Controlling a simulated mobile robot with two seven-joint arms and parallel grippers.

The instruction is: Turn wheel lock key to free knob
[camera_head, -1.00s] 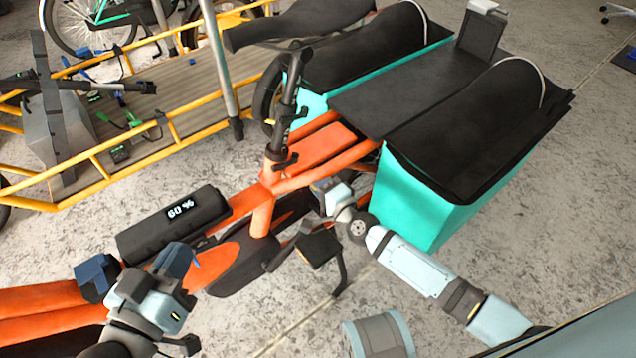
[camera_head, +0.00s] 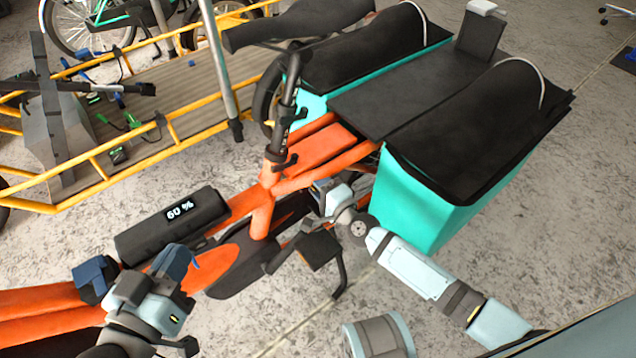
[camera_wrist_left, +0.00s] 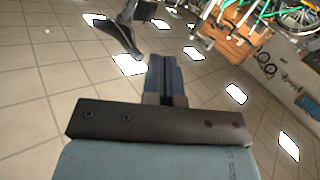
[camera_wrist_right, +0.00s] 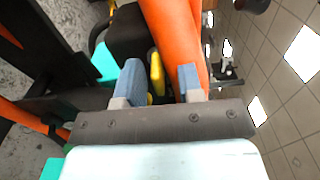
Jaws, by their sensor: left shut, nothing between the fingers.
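An orange cargo bike (camera_head: 312,150) carries the wheel lock area near its rear frame. In the right wrist view, a yellow piece (camera_wrist_right: 156,75), possibly the key, shows between the fingertips of my right gripper (camera_wrist_right: 160,82), beside an orange tube (camera_wrist_right: 178,40). Those fingers are apart, with a gap around the yellow piece. In the head view my right gripper (camera_head: 322,190) is at the bike's rear frame, and the lock and knob cannot be made out. My left gripper (camera_head: 178,262) is beside the battery; its fingers (camera_wrist_left: 165,77) are together and empty.
A black battery (camera_head: 172,225) reading 60 % sits on the orange frame. Turquoise panniers (camera_head: 425,200) with black covers stand at the rear, close to my right arm. A yellow-railed cargo bike (camera_head: 190,110) stands behind. Concrete floor is open at the right.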

